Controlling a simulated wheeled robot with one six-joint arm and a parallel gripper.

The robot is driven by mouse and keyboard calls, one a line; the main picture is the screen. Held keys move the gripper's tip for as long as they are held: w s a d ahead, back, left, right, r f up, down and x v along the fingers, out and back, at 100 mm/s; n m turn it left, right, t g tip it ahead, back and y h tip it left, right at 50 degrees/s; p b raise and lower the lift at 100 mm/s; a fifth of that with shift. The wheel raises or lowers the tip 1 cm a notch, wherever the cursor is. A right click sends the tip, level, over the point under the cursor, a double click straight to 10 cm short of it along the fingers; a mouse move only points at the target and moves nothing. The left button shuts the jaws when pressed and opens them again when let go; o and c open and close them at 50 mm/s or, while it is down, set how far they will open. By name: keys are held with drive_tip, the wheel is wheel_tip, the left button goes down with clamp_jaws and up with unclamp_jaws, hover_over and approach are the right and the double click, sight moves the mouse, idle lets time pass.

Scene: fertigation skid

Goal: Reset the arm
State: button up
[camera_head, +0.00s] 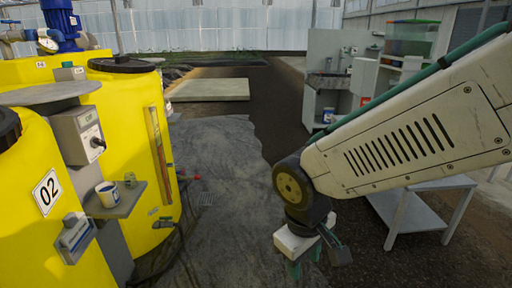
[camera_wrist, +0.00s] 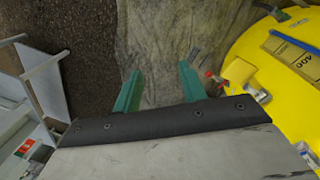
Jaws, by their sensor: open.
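My gripper (camera_wrist: 160,88) is open in the wrist view, with its two green fingers apart and nothing between them. Grey, worn floor matting shows beyond the fingers. In the head view my gripper (camera_head: 306,262) hangs low at the end of my white arm, which reaches in from the right. It points down over the floor, to the right of the yellow tanks and clear of them. Its fingertips are partly hidden by the wrist in that view.
Yellow tanks (camera_head: 120,110) stand at the left, with a control box (camera_head: 80,135) and a small shelf (camera_head: 116,203) holding a cup (camera_head: 107,194). A grey metal table (camera_head: 424,205) stands at the right, partly behind my arm. A pale slab (camera_head: 210,90) lies farther back. The middle floor is mostly clear.

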drive_tip(key=s+d+r+m, duration=0.4)
drive_tip(key=s+d+r, duration=0.1)
drive_tip(key=d, duration=0.3)
drive_tip(key=s+d+r+m+y, duration=0.1)
drive_tip(key=s+d+r+m, duration=0.2)
drive_tip(key=d, duration=0.6)
wheel_tip(320, 180, up, 2)
drive_tip(key=s, duration=0.3)
drive_tip(key=shift+d+r+m+t, duration=0.2)
drive_tip(key=shift+r+m+t, duration=0.1)
drive_tip(key=shift+m, duration=0.1)
